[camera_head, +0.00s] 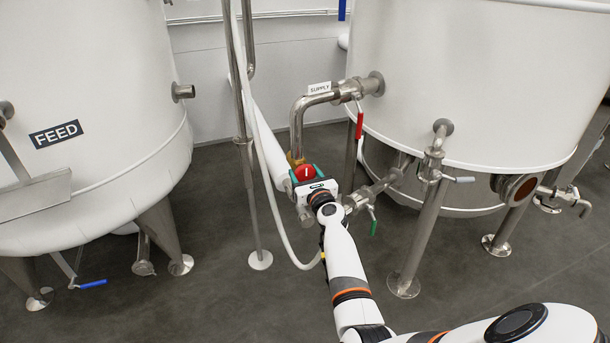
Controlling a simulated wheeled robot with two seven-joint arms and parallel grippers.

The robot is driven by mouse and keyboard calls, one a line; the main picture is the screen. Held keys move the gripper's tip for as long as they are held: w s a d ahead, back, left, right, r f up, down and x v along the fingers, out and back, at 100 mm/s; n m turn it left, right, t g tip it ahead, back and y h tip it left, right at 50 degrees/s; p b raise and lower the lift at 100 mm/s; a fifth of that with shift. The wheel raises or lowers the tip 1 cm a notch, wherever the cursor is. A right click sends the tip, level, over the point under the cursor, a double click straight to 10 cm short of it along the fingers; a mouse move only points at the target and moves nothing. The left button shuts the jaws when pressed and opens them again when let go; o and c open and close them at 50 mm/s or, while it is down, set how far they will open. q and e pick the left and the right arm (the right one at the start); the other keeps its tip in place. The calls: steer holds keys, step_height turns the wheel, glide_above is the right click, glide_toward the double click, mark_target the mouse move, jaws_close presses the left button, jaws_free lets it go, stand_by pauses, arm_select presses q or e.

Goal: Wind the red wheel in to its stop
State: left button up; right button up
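The red wheel (304,172) sits at the lower end of the bent supply pipe (296,130), with a brass-coloured fitting just above it. A small white mark shows on its face. My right gripper (306,175) reaches it from below. Its teal fingers lie one on each side of the wheel, and the wheel fills the space between them. The gripper body hides the wheel's lower part and what lies behind it. My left gripper is not in view.
The white tank (480,80) with a SUPPLY tag (319,88) stands right, the FEED tank (80,80) left. A red lever (359,125) and a green-handled valve (373,222) are close to my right arm. A pale hose (274,215) and steel post (250,190) stand just left.

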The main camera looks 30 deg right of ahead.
steer(key=c, duration=0.3)
steer(key=shift+n, duration=0.3)
